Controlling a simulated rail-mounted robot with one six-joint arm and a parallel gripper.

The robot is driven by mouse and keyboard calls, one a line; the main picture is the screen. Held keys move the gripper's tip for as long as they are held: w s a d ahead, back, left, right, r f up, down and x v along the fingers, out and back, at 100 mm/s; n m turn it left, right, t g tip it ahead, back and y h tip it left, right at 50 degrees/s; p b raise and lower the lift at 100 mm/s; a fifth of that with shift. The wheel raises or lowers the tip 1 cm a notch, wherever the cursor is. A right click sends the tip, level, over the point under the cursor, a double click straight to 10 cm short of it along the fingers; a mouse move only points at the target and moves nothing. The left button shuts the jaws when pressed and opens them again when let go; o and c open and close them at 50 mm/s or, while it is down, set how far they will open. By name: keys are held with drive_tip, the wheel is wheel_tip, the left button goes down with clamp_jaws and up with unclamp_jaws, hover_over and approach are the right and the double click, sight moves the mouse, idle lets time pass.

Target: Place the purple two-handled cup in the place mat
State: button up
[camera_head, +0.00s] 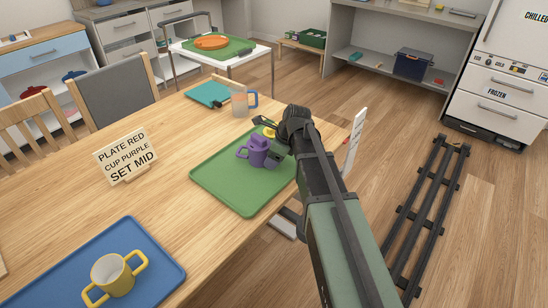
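The purple two-handled cup (255,149) is on or just above the green place mat (231,185) on the wooden table, towards the mat's upper right part. I cannot tell whether its base touches the mat. My gripper (273,134) is beside the cup, at its upper right, and the dark wrist hides part of that area. Its fingers are too small and covered to show whether they grip the cup. A small yellow item (269,131) shows just behind the cup.
A yellow two-handled cup (112,272) stands on a blue mat (62,284) at the front left. A sign card (126,157), a clear mug with a blue handle (240,103) and a teal item (207,94) are on the table. Bare wood lies left of the green mat.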

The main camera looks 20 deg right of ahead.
drive_tip(key=o, duration=0.4)
drive_tip(key=shift+r, duration=0.1)
drive_tip(key=shift+r+p, duration=0.35)
drive_tip(key=shift+p, duration=0.1)
drive_tip(key=p+v, duration=1.1)
drive_tip(key=v, duration=0.1)
drive_tip(key=s+a+n+g+h, duration=0.1)
drive_tip(key=s+a+n, duration=0.1)
drive_tip(key=s+n, duration=0.3)
drive_tip(key=s+a+f+n+h, duration=0.1)
drive_tip(key=s+a+n, duration=0.2)
drive_tip(key=s+n, duration=0.3)
drive_tip(key=s+a+n+g+h, duration=0.1)
drive_tip(key=s+a+n, duration=0.2)
drive_tip(key=n, duration=1)
drive_tip(key=shift+s+f+n+g+h, duration=0.15)
drive_tip(key=shift+s+f+h, duration=0.05)
drive_tip(key=shift+s, duration=0.55)
drive_tip(key=shift+s+f+n+g+h, duration=0.15)
drive_tip(key=shift+s+f+h, duration=0.05)
drive_tip(key=shift+s, duration=0.55)
wheel_tip(320, 180, up, 5)
drive_tip(key=p, duration=0.5)
drive_tip(key=shift+r, duration=0.25)
